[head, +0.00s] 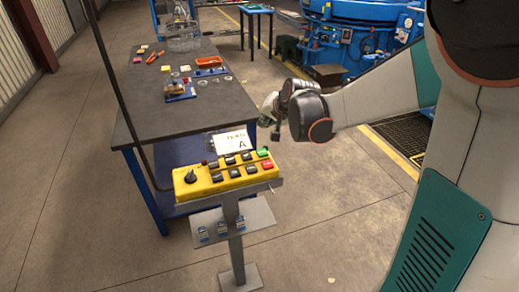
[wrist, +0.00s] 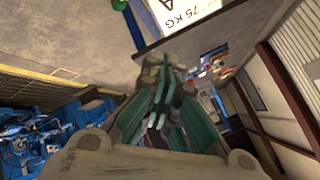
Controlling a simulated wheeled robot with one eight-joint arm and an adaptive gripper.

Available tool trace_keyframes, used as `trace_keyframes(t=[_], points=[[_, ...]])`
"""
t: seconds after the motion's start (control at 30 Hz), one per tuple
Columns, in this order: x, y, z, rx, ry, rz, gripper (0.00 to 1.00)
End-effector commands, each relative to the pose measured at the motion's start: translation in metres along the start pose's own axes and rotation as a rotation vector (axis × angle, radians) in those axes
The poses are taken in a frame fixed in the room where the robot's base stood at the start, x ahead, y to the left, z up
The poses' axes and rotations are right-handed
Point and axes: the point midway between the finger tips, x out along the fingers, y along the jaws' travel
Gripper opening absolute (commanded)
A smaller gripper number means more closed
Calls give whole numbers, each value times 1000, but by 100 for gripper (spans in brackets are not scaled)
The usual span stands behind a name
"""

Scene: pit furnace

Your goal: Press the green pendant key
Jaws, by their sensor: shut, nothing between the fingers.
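The yellow pendant box (head: 215,181) lies on a post-mounted stand, with a black knob at its left and several black keys. The green pendant key (head: 263,153) is at the box's far right corner, beside a red key (head: 267,165). My gripper (head: 272,132) is a little above and beyond the green key in the head view, apart from it. In the wrist view my gripper (wrist: 157,75) looks shut and empty. A green spot at the top edge of that view (wrist: 118,5) looks like the green key, mostly cut off.
A white label card (head: 233,142) stands behind the pendant. A dark-topped workbench (head: 180,105) with tools and small parts lies beyond. A thin black cable (head: 112,85) runs down at the left. Blue machinery (head: 350,40) stands at the back right. Open floor lies around the stand.

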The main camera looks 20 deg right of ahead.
Motion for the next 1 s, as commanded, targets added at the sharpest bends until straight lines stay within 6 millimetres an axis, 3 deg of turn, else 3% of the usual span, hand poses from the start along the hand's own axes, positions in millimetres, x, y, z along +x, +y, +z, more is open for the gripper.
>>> trace_keyframes(t=[0.37,1.0], points=[[5,4,4,-1,0,0,0],[57,42,42,-1,0,0,0]])
